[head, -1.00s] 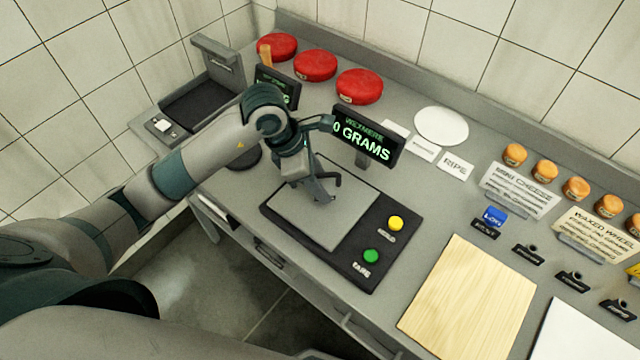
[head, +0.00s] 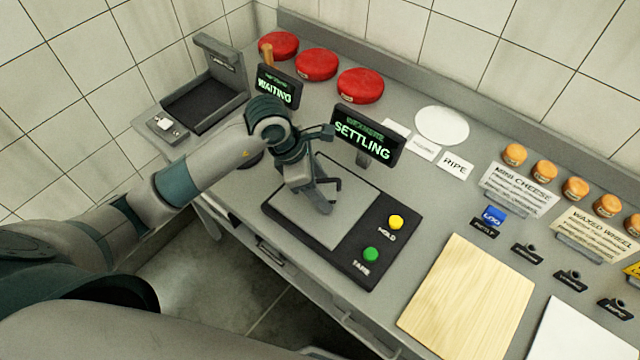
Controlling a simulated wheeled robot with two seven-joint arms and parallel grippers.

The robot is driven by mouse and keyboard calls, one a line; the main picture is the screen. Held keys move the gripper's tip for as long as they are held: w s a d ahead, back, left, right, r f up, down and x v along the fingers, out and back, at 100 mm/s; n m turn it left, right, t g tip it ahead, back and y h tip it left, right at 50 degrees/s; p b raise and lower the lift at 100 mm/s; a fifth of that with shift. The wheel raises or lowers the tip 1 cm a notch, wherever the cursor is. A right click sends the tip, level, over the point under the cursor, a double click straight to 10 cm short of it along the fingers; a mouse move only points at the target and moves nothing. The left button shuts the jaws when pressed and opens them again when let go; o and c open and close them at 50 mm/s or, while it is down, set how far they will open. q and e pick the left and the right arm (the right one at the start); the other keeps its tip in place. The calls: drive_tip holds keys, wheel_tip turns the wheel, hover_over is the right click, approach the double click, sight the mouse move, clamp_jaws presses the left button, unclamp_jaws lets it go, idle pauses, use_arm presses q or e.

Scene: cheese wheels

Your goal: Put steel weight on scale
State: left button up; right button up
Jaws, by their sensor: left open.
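The scale is a dark base with a grey square plate (head: 345,228), a yellow HOLD button (head: 396,222) and a green TARE button (head: 370,254). Its display (head: 365,140) reads SETTLING. My left gripper (head: 330,196) is open, pointing down low over the plate; I cannot tell whether it touches it. I cannot make out the steel weight; anything between or behind the fingers is hidden by the gripper. My right gripper is not in view.
A second display (head: 276,87) reads WAITING. Red cheese wheels (head: 360,86) line the back. A dark tray (head: 205,103) stands left. A white disc (head: 442,125), small cheeses (head: 545,170) and a wooden board (head: 468,298) lie right.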

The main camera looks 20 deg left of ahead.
use_arm(q)
drive_tip(key=shift+r, duration=0.2)
drive_tip(key=shift+a+r, duration=0.15)
drive_tip(key=shift+r, duration=0.05)
drive_tip(key=b+v, duration=0.4)
drive_tip(key=v, duration=0.7)
drive_tip(key=shift+s+a+r, duration=0.1)
drive_tip(key=shift+r, duration=0.05)
idle(2.0)
